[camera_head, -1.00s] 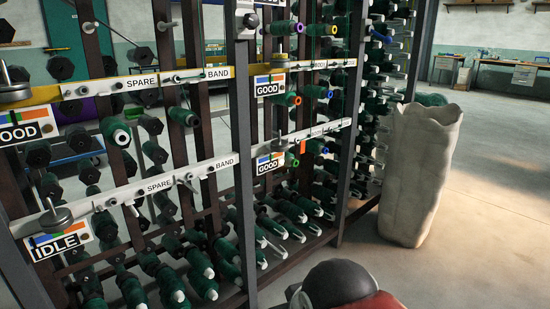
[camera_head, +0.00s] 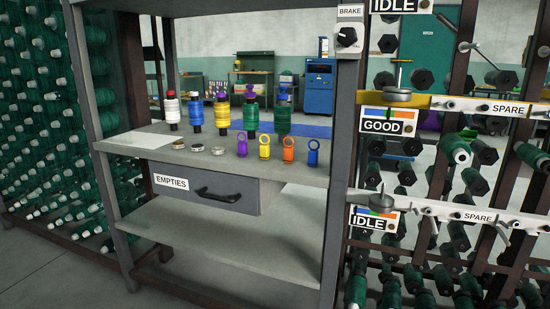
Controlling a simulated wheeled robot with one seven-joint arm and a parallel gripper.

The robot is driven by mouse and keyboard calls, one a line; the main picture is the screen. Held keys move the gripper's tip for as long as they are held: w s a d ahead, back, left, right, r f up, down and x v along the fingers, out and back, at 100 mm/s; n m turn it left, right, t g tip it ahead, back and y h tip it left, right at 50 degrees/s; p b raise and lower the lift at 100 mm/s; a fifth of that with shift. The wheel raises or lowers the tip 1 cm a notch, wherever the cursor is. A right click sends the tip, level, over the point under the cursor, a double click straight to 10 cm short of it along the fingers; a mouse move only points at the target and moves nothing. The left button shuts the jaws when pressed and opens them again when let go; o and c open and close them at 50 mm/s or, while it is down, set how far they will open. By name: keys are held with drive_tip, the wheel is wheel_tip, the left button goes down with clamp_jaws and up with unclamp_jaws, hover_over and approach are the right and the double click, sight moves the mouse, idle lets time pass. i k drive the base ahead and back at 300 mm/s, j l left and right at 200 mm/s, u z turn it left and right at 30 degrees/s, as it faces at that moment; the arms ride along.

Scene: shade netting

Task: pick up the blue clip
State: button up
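The blue clip (camera_head: 312,153) stands upright on the grey shelf top (camera_head: 215,150), near its front right edge. It has a ring at its upper end. It is the rightmost in a row of similar clips: a purple clip (camera_head: 242,147), a yellow clip (camera_head: 264,147) and an orange clip (camera_head: 288,149) stand to its left. My gripper is not in view.
Several thread spools (camera_head: 222,113) stand behind the clips. Small round discs (camera_head: 197,147) and a white sheet (camera_head: 146,139) lie left. An EMPTIES drawer (camera_head: 205,193) hangs below. A dark post (camera_head: 340,160) and spool rack (camera_head: 450,200) stand close right.

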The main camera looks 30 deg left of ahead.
sight(313, 154)
drive_tip(key=u, duration=1.2)
